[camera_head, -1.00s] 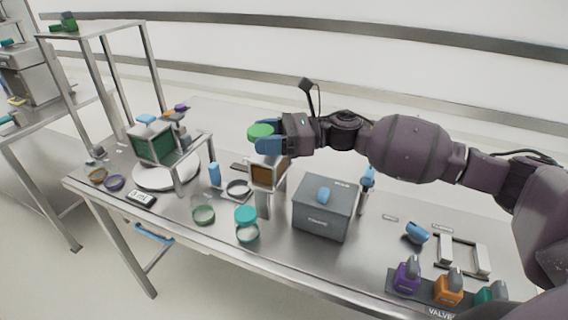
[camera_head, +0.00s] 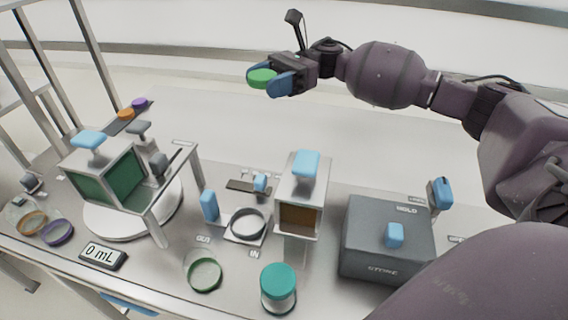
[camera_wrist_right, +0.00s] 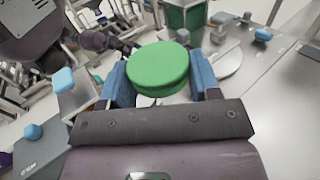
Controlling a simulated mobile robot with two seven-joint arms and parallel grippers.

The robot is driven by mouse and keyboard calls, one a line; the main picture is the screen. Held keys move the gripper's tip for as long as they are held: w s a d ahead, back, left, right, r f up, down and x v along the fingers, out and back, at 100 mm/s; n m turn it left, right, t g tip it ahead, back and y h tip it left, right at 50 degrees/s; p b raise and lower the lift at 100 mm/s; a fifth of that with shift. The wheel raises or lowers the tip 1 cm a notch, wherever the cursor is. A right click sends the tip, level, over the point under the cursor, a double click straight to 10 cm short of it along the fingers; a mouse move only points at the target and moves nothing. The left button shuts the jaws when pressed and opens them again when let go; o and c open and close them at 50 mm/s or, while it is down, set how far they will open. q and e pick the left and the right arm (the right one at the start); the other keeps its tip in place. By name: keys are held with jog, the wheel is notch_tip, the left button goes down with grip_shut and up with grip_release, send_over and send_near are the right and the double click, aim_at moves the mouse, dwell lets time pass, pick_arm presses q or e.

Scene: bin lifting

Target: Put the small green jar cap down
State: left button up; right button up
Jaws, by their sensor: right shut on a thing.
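The small green jar cap (camera_head: 262,77) is held between the blue fingers of my right gripper (camera_head: 270,82), high above the back of the table. It also shows in the right wrist view as a bright green disc (camera_wrist_right: 158,68) between both fingers (camera_wrist_right: 160,84). An open jar with a dark green rim (camera_head: 205,274) stands at the table's front. A jar with a teal lid (camera_head: 278,286) stands to its right. My left gripper is not in view.
The steel table (camera_head: 225,125) is bare at the back. A green-windowed box (camera_head: 105,176) on a white turntable, a brown-windowed dispenser (camera_head: 301,200), a grey box (camera_head: 385,240), a scale display (camera_head: 103,256) and orange and purple rings (camera_head: 57,232) stand nearer the front.

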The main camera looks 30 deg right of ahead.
jog(key=shift+s+f+b, duration=0.15)
jog(key=shift+f+b, duration=0.85)
jog(key=shift+f, duration=8.6)
jog(key=shift+r, duration=0.1)
jog(key=shift+f, duration=0.5)
jog(key=shift+f+b, duration=0.15)
jog(key=shift+b, duration=0.25)
